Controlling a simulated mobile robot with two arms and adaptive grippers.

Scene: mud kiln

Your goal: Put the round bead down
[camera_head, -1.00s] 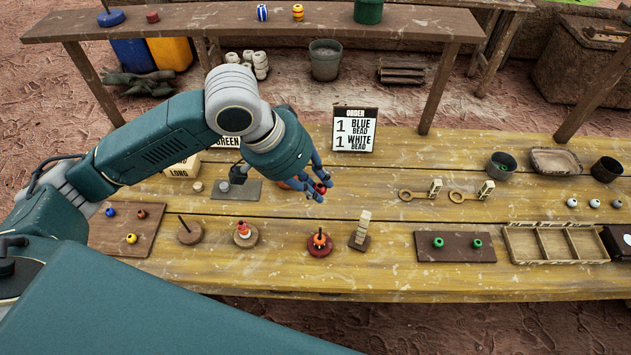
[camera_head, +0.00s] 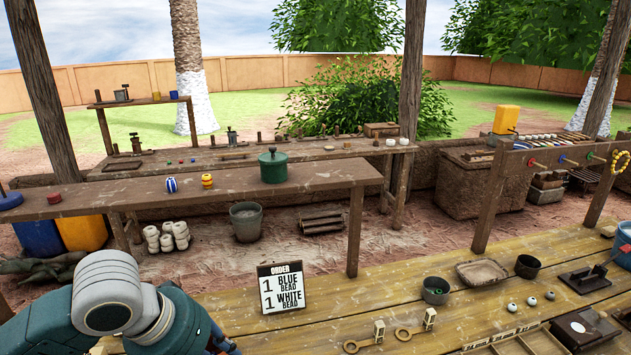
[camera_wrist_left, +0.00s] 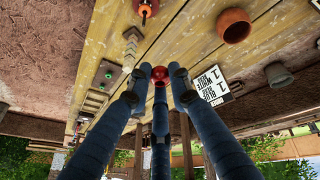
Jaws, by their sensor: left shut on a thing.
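A round red bead (camera_wrist_left: 160,74) is between the fingertips of my left gripper (camera_wrist_left: 160,80) in the left wrist view. The fingers are shut on it, and the wooden table (camera_wrist_left: 185,45) shows behind it. I cannot tell how high the bead is above the table. In the head view only my left arm's wrist end shows at the lower left, with a bit of the gripper (camera_head: 222,343) at the bottom edge. The bead is out of that view. My right gripper is in neither view.
In the wrist view, a terracotta bowl (camera_wrist_left: 235,27), an order sign (camera_wrist_left: 209,86), a block stack (camera_wrist_left: 131,45) and a peg with an orange bead (camera_wrist_left: 146,8) stand around the gripper. In the head view, small bowls (camera_head: 435,290) and a shallow tray (camera_head: 482,272) stand at right.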

